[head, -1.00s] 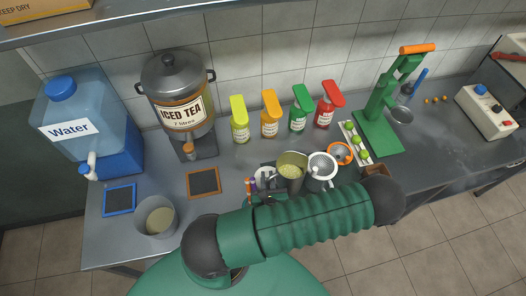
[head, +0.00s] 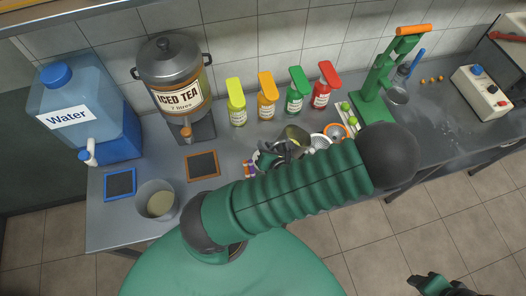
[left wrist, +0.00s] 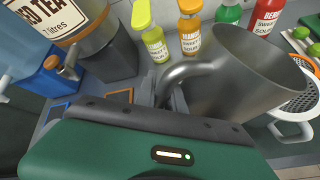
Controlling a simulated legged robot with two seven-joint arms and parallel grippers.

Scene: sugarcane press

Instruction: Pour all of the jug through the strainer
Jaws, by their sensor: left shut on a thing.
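The metal jug (head: 293,134) is at the middle of the counter, partly hidden behind my left gripper (head: 272,158). In the left wrist view the grey jug (left wrist: 235,85) fills the upper right, and my left gripper (left wrist: 170,95) is shut on its curved handle. Its contents do not show there. The strainer (head: 319,143), with metal mesh and a white rim, is just right of the jug, mostly hidden by my arm. It also shows at the right edge of the left wrist view (left wrist: 300,103). My right gripper (head: 435,284) is at the bottom right, over the floor, away from the counter.
Several sauce bottles (head: 267,112) stand behind the jug. An iced tea urn (head: 178,90) and a water tank (head: 85,115) are at left, with a pot (head: 156,199) in front. A green press (head: 380,90) stands right, beside a tray of limes (head: 347,112).

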